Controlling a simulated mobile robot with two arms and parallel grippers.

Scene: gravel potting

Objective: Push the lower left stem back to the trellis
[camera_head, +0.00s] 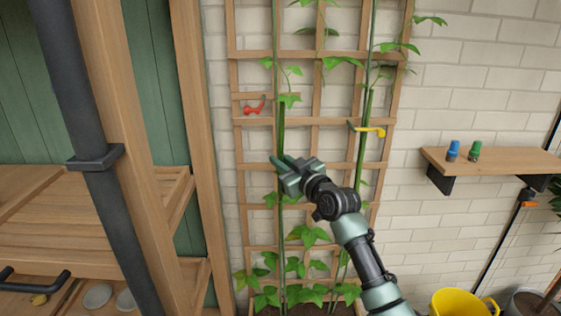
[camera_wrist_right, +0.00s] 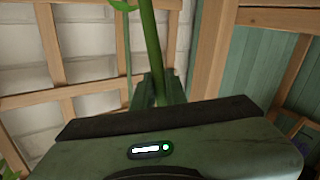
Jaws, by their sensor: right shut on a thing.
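The wooden trellis (camera_head: 318,120) stands upright against the white brick wall, with two green stems climbing it. The left stem (camera_head: 281,140) runs down the trellis's left part. My right gripper (camera_head: 279,164) is shut on the left stem, around the trellis's mid height. In the right wrist view the stem (camera_wrist_right: 151,40) runs up from between the fingers (camera_wrist_right: 157,90), with trellis bars (camera_wrist_right: 72,92) behind it. The gap between stem and trellis at the grip cannot be judged. My left gripper is not in view.
A red clip (camera_head: 254,109) and a yellow clip (camera_head: 375,131) sit on the trellis above my gripper. A wooden shelf (camera_head: 500,166) at right holds a blue and a green item. A yellow bucket (camera_head: 462,303) stands at lower right. Wooden shelving (camera_head: 85,235) is at left.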

